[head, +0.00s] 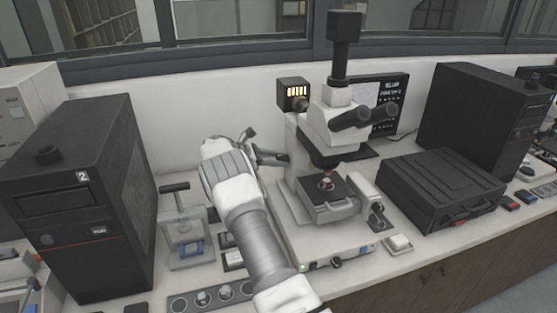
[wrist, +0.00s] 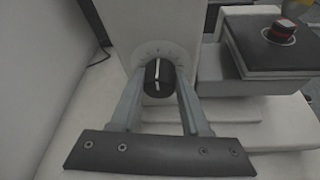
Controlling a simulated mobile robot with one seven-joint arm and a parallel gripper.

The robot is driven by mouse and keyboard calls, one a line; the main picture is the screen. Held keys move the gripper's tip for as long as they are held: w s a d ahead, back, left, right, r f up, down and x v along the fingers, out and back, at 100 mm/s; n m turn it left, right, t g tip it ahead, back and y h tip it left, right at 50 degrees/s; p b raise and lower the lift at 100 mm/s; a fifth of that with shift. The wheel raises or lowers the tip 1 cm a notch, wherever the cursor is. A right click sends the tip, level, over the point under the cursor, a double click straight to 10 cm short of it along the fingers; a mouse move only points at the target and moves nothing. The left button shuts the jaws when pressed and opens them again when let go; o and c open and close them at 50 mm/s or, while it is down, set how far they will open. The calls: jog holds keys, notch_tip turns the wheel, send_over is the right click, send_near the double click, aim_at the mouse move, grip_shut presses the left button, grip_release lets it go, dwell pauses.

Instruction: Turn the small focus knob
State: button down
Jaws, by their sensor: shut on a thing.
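The small focus knob (wrist: 159,76) is black with a white pointer line and sits on a round dial plate on the side of the microscope's light stand. In the wrist view, my gripper (wrist: 160,82) has one finger on each side of the knob and is shut on it. The pointer line stands close to upright. In the head view, my gripper (head: 272,158) reaches to the left side of the microscope (head: 340,125). The knob itself is hidden there.
A sample stage (head: 328,194) is on the microscope's front. A small press (head: 187,230) stands left of my arm, and a black computer tower (head: 90,200) is farther left. A black case (head: 440,185) lies to the right. A wall (wrist: 35,75) is close on the left in the wrist view.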

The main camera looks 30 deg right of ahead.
jog(key=shift+f+t+b, duration=0.1)
jog(key=shift+t+b, duration=0.2)
jog(key=shift+b, duration=0.3)
jog(key=m+b, duration=0.1)
jog(key=b, duration=0.1)
jog(key=m+t+b, duration=0.1)
jog(key=b, duration=0.1)
jog(key=shift+f+h+b, duration=0.3)
jog(key=shift+h, duration=0.1)
jog(key=m+b, duration=0.1)
jog(key=b, duration=0.2)
jog(key=m+t+h+b, duration=0.1)
jog(key=m+b, duration=0.1)
jog(key=b, duration=0.2)
jog(key=m+t+b, duration=0.1)
jog(key=b, duration=0.3)
jog(key=shift+s+a+f+h, duration=0.1)
jog(key=shift+s+f+h, duration=0.1)
jog(key=shift+f+h, duration=0.1)
jog(key=m+t+h+b, duration=0.1)
jog(key=m+b, duration=0.3)
jog(key=b, duration=0.5)
jog(key=m+h+b, duration=0.1)
jog(key=m+b, duration=0.1)
jog(key=b, duration=0.2)
jog(key=shift+r+b, duration=0.1)
jog(key=shift+b, duration=0.3)
jog(key=shift+r+m+h+b, duration=0.2)
jog(key=shift+m+h+b, duration=0.1)
jog(key=shift+m+b, duration=0.1)
